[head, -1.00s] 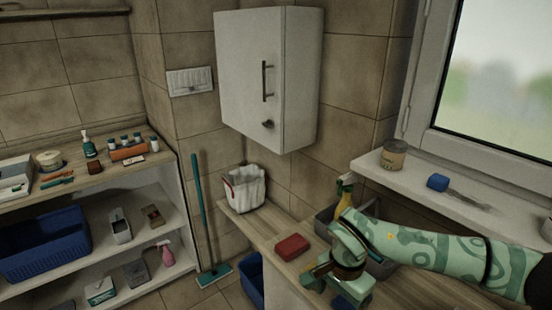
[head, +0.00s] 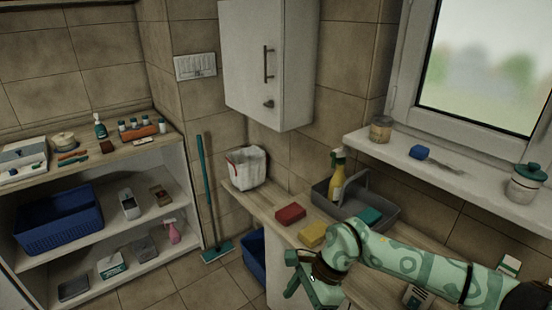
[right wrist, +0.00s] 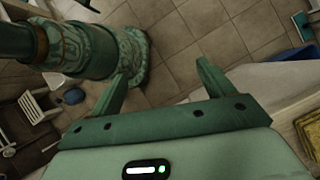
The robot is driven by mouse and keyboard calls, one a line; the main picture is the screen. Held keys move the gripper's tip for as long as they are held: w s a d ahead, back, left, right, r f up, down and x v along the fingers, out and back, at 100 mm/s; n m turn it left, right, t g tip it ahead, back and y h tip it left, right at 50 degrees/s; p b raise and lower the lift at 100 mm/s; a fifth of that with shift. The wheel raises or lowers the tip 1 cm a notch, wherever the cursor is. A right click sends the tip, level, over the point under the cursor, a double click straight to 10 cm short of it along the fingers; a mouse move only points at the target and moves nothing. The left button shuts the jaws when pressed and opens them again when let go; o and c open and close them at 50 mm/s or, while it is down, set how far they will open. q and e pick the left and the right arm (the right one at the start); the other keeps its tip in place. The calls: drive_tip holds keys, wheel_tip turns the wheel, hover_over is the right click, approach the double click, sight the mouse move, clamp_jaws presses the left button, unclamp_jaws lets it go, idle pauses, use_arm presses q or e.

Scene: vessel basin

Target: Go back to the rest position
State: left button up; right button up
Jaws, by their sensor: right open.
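My right arm comes in from the right in the head view. Its green gripper (head: 291,276) hangs beyond the front edge of the wooden counter (head: 265,209), left of the yellow sponge (head: 313,235). In the right wrist view the right gripper (right wrist: 160,75) is open, its two fingers apart with nothing between them and tiled floor behind. My left gripper is in neither view.
On the counter are a red sponge (head: 290,213), a white bag-like container (head: 247,168) and a grey caddy (head: 381,209) with a yellow spray bottle (head: 338,182). A blue bin (head: 253,254) stands below. A shelf unit (head: 190,205) stands left. Tiled floor (head: 205,285) lies between.

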drive_tip(key=w+a+f+m+t+y, duration=0.2)
drive_tip(key=a+f+m+t+y, duration=0.3)
drive_tip(key=m+y, duration=0.7)
drive_tip(key=s+d+f+m+t+h, duration=0.1)
drive_tip(key=d+f+m+t+h, duration=0.35)
drive_tip(key=f+m, duration=0.55)
drive_tip(key=s+d+f+m+t+h, duration=0.1)
drive_tip(key=d+f+m+t+h, duration=0.35)
drive_tip(key=m, duration=0.85)
drive_tip(key=s+d+f+m+g+h, duration=0.2)
drive_tip(key=s+d+f+m+h, duration=0.1)
drive_tip(key=s+d+f+m, duration=0.4)
drive_tip(key=s+d+f+m+g+h, duration=0.3)
drive_tip(key=s+d+f+m, duration=0.1)
drive_tip(key=s+f, duration=0.5)
drive_tip(key=s+d+f+m+g, duration=0.1)
drive_tip(key=s+f+m, duration=0.1)
drive_tip(key=s, duration=0.5)
drive_tip(key=s+d+f+m+g+h, duration=0.1)
drive_tip(key=s+d+f+m+g, duration=0.1)
drive_tip(key=s, duration=0.6)
drive_tip(key=s+d+f+m+g+h, duration=0.1)
drive_tip(key=s+d+f+m+g, duration=0.1)
drive_tip(key=s, duration=0.6)
drive_tip(key=shift+s+f+m, duration=0.2)
drive_tip(key=shift+m, duration=0.4)
